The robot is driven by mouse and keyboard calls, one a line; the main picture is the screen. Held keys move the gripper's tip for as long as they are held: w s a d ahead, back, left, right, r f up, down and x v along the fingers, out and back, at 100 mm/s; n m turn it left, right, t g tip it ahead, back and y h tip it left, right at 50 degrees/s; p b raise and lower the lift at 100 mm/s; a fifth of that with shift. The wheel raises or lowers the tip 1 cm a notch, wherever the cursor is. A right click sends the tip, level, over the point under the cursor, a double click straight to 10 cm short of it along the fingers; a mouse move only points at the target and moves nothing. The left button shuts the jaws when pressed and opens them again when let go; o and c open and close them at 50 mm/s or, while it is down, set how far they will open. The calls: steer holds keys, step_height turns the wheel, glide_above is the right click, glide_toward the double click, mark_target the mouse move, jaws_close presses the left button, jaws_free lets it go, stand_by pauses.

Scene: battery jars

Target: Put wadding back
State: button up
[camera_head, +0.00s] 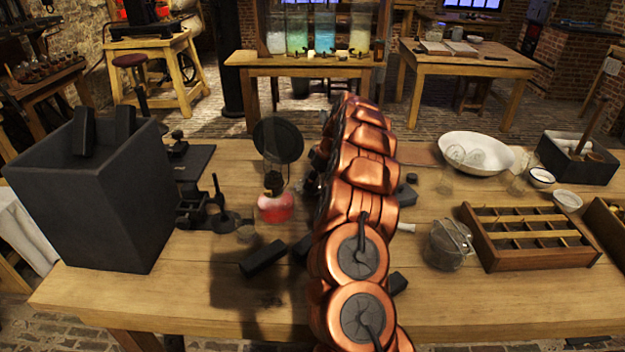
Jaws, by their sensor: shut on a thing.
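My copper-coloured arm rises through the middle of the view over the table and hides a strip of it. My gripper is hidden behind the arm links, so its fingers and anything between them do not show. I cannot make out wadding for certain. A white bowl (452,138) at the back right holds pale, rounded things, too small to identify. A tall dark grey jar (100,215) stands at the left with black blocks at its top edge; its inside is mostly hidden.
A lamp with red liquid (275,207) stands left of my arm, before a dark disc (278,139). Black blocks (262,258) lie nearby. To the right are a mesh strainer (446,246), a divided wooden tray (530,257) and a dark box (560,172). The front right tabletop is clear.

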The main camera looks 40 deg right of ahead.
steer(key=shift+f, duration=0.1)
steer(key=o, duration=0.9)
steer(key=b+v, duration=0.2)
steer(key=v, duration=1)
steer(key=shift+w+r, duration=0.1)
steer(key=shift+r, duration=0.2)
